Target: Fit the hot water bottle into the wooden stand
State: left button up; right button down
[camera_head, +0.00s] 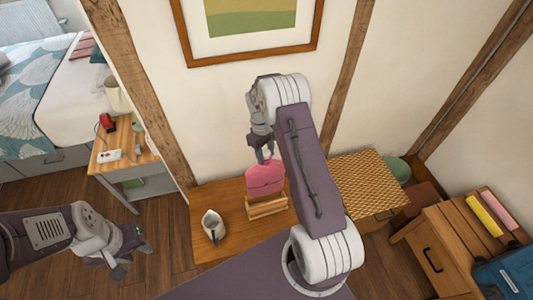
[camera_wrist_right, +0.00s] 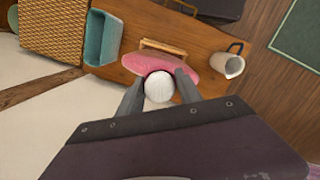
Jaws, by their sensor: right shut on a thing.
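The pink hot water bottle (camera_head: 264,179) is upright above the wooden stand (camera_head: 267,207) on the low wooden table. Its lower edge meets the stand's top in the head view; I cannot tell whether it sits inside. My right gripper (camera_head: 264,158) is shut on the bottle's top end. In the right wrist view, its fingers (camera_wrist_right: 159,83) flank the white round cap, with the pink body (camera_wrist_right: 134,63) beyond. Part of the stand (camera_wrist_right: 163,46) shows behind the bottle. My left gripper (camera_head: 128,262) is open and empty at lower left, away from the table.
A white jug (camera_head: 213,226) stands left of the stand on the table (camera_head: 203,193). A woven basket (camera_head: 368,184) is to the right. A teal box (camera_wrist_right: 102,38) shows in the wrist view. The wall is close behind the table.

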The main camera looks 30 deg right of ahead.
jog(key=shift+d+f+b, duration=0.1)
jog(key=shift+f+b, duration=0.25)
jog(key=shift+f, duration=0.1)
jog(key=b, duration=0.3)
send_over(266, 177)
jog(key=w+d, duration=0.1)
jog(key=w, duration=0.1)
jog(key=shift+d+f, duration=0.15)
jog(key=shift+f, duration=2.35)
jog(key=shift+f+b, duration=3.2)
jog(key=shift+f, duration=1.85)
jog(key=c, duration=0.7)
grip_release()
jog(key=shift+r, duration=0.1)
jog(key=r, duration=0.6)
jog(key=w+r, duration=0.1)
jog(key=r, duration=0.2)
jog(key=shift+a, duration=0.2)
